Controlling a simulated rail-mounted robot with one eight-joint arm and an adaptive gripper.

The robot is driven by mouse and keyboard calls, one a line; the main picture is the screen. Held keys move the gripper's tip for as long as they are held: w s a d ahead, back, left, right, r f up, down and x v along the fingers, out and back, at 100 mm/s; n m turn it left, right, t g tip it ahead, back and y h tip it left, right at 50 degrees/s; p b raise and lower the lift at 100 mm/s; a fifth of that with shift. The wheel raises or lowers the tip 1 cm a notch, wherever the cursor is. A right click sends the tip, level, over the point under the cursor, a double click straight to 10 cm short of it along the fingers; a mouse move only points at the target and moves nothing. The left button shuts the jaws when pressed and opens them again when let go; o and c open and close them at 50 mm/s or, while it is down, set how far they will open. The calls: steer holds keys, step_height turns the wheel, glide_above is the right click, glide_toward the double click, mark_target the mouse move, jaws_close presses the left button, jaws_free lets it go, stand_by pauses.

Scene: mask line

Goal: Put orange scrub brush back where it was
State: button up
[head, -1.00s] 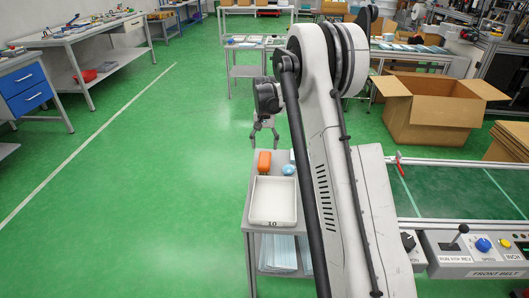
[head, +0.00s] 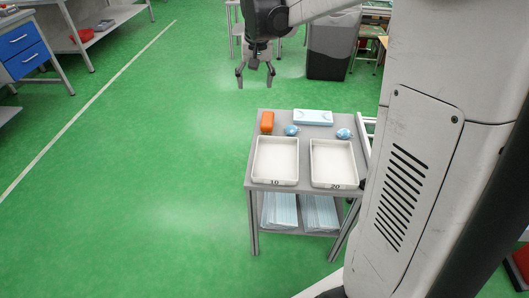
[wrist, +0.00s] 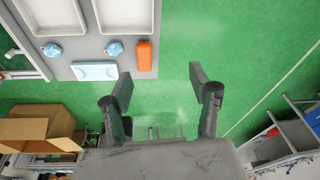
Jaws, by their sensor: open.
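The orange scrub brush (head: 267,122) sits at the back left of a grey cart top (head: 258,188), behind the left white tray. In the wrist view the brush (wrist: 145,54) lies near the cart's edge, to the upper left of the fingers. My gripper (head: 255,82) is open and empty, in the air beyond the cart's back edge. In the wrist view my gripper (wrist: 158,82) has its two fingers wide apart with green floor between them. It is apart from the brush.
Two white trays, marked 10 (head: 275,181) and 20 (head: 334,184), stand at the cart's front. Two blue pieces (head: 291,130) (head: 344,134) and a light-blue box (head: 313,117) are near the brush. A dark bin (head: 331,50) stands behind. Floor left of the cart is clear.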

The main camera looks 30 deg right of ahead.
steer(key=s+a+r+n+t, duration=0.1)
steer(key=s+a+r, duration=0.15)
steer(key=s, duration=0.45)
steer(key=s+a+r+n+t, duration=0.1)
steer(key=s+a+r, duration=0.1)
steer(key=s+a, duration=0.35)
steer(key=s+a+f+n+t, duration=0.1)
steer(key=s+f, duration=0.1)
steer(key=s, duration=0.6)
steer(key=s+a+f+n+t, duration=0.1)
steer(key=s+a+f, duration=0.1)
steer(key=s, duration=0.6)
steer(key=shift+a+t, duration=0.3)
steer(key=shift+s, duration=0.1)
